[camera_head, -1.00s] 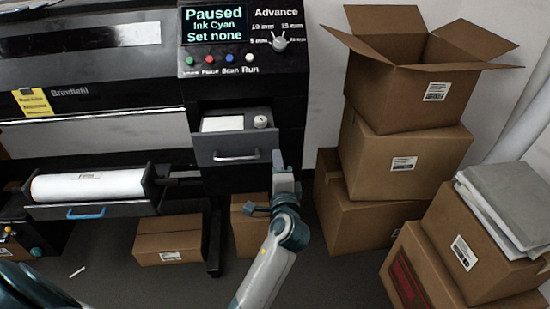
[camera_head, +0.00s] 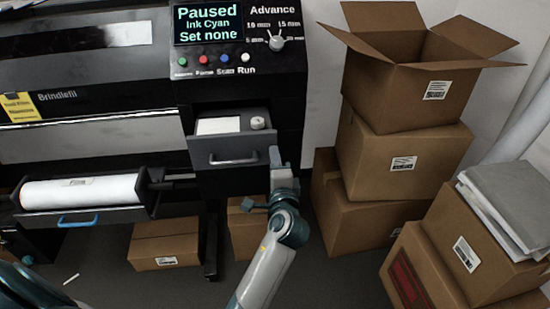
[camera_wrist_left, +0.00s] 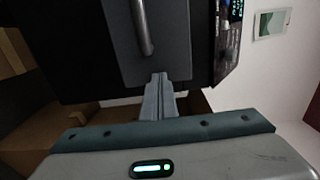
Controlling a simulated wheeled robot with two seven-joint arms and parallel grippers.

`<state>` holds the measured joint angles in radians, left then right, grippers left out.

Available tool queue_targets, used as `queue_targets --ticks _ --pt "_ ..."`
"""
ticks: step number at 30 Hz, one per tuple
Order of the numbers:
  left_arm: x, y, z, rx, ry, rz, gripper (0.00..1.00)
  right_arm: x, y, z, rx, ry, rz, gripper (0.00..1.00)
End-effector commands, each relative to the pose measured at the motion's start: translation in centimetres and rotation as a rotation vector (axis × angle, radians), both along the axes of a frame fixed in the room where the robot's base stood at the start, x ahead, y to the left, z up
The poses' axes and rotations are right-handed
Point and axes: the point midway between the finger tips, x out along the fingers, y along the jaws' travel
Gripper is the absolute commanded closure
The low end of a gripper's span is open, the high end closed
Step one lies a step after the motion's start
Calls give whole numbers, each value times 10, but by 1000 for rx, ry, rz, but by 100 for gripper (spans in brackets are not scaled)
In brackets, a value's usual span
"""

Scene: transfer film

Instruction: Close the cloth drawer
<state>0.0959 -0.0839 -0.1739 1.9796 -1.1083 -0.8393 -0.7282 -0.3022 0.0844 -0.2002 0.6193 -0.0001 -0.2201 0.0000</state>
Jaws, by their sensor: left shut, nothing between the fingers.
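The cloth drawer (camera_head: 206,158) is a small grey-fronted drawer under the control panel, pulled out. A white cloth stack (camera_head: 218,125) and a small round white item (camera_head: 257,122) lie in it. Its bar handle (camera_head: 234,159) is on the front. My left gripper (camera_head: 275,154) is shut and empty at the right end of the drawer front. In the left wrist view its fingertips (camera_wrist_left: 159,78) are at the lower edge of the grey front (camera_wrist_left: 172,60), beside the handle (camera_wrist_left: 143,28). I cannot tell whether they touch it. My right gripper is not in view.
A second pulled-out tray (camera_head: 120,214) with a white film roll (camera_head: 82,190) and blue handle is at the left. Stacked cardboard boxes (camera_head: 395,150) stand close on the right. Low boxes (camera_head: 165,243) are on the floor below the printer (camera_head: 90,140).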

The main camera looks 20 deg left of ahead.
Motion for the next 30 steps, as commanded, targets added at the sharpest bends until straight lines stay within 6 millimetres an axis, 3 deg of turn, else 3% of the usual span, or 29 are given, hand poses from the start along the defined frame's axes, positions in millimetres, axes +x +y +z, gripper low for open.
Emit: queue_targets --ticks 5,18,24,30 --pt "26 16 2 2 -3 2 100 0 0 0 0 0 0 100" --pt "119 74 0 1 -4 2 100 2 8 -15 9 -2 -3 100" --pt "140 87 0 0 -2 1 100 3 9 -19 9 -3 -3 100" --pt "145 89 2 0 -4 1 100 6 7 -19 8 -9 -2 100"
